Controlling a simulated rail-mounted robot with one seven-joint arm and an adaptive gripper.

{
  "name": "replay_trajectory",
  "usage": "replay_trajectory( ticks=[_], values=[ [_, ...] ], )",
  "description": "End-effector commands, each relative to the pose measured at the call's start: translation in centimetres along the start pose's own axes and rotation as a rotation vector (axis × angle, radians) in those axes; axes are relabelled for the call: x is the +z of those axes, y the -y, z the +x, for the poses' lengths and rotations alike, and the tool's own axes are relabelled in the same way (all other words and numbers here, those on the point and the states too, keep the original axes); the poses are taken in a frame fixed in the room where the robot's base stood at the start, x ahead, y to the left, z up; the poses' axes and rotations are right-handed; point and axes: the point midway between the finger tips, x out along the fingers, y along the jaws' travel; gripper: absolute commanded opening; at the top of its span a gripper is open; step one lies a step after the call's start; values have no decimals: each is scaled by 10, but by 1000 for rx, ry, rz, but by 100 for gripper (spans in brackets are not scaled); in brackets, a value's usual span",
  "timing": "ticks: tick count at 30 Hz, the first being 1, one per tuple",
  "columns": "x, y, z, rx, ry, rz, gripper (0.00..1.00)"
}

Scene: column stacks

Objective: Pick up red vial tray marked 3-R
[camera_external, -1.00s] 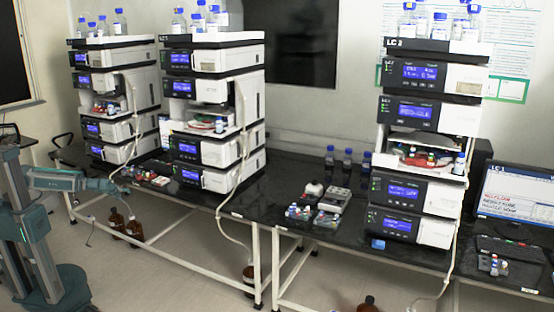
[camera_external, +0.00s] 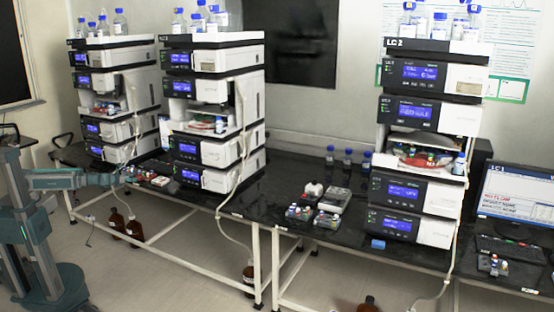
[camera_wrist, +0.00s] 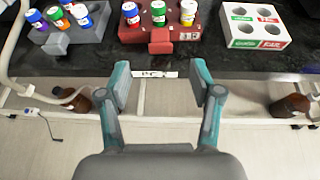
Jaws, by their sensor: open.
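The red vial tray (camera_wrist: 210,18) is at the top centre of the wrist view, on the black bench top near its front edge. Its front label (camera_wrist: 190,35) reads as 3 and R. In the external view my gripper (camera_external: 117,178) is small beside the left bench.
A grey tray of vials (camera_wrist: 85,36) is left of the red tray. A white rack with empty round holes (camera_wrist: 241,43) is to its right. Brown bottles (camera_wrist: 291,106) stand below the bench. Instrument stacks (camera_external: 212,120) rise from the bench.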

Motion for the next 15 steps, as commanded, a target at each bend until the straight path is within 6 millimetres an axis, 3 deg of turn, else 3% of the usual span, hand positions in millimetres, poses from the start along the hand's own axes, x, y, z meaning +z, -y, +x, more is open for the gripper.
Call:
replay_trajectory(
  ticks=[4, 15],
  values=[
    [1, 1, 24, 2, -1, 0, 65],
    [3, 1, 50, 1, -1, -1, 65]
  ],
)
